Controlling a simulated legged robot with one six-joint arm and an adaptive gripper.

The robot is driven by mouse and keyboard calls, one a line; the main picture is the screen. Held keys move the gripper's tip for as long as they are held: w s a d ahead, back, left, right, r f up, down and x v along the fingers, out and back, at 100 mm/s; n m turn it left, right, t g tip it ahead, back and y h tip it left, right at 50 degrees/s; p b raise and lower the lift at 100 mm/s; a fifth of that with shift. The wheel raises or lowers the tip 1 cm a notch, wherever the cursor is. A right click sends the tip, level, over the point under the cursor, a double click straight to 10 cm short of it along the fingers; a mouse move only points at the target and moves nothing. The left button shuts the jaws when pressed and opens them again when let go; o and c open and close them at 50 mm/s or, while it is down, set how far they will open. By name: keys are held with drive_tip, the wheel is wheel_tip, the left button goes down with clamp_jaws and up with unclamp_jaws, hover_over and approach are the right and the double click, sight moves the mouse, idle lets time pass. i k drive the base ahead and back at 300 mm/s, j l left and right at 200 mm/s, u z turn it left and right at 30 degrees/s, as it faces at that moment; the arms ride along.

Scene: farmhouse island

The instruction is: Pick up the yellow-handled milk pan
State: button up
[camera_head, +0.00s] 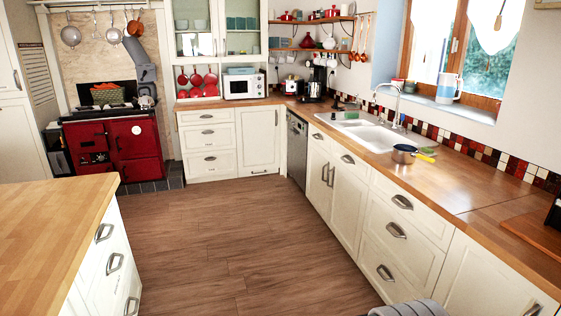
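The milk pan (402,155) sits on the wooden counter on the right, just in front of the sink. It looks dark blue, and its yellow handle (425,158) points right, toward the tiled wall. It is small in the view and appears upright. My gripper does not show. A grey rounded part at the bottom edge may be mine, but I cannot tell which part.
The white sink (372,136) with its tap (398,105) lies behind the pan. Counter (450,185) in front of the pan is clear. White drawers (395,232) stand below it. A wooden-topped island (45,225) is at left. Open wood floor (235,235) lies between.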

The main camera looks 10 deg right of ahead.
sight(401, 153)
drive_tip(key=i+z, duration=0.15)
drive_tip(key=i, duration=1.2)
drive_tip(key=i+z, duration=0.15)
drive_tip(key=i, duration=1.2)
drive_tip(key=i+z, duration=0.2)
drive_tip(key=z, duration=0.2)
drive_tip(key=i+z, duration=0.2)
drive_tip(key=z, duration=0.2)
drive_tip(key=i+j+z, duration=0.15)
drive_tip(key=z, duration=0.2)
drive_tip(key=i+z, duration=0.2)
drive_tip(key=z, duration=0.25)
drive_tip(key=i+z, duration=0.2)
drive_tip(key=z, duration=0.2)
drive_tip(key=i+j+z, duration=0.1)
drive_tip(key=z, duration=0.35)
drive_tip(key=i, duration=0.1)
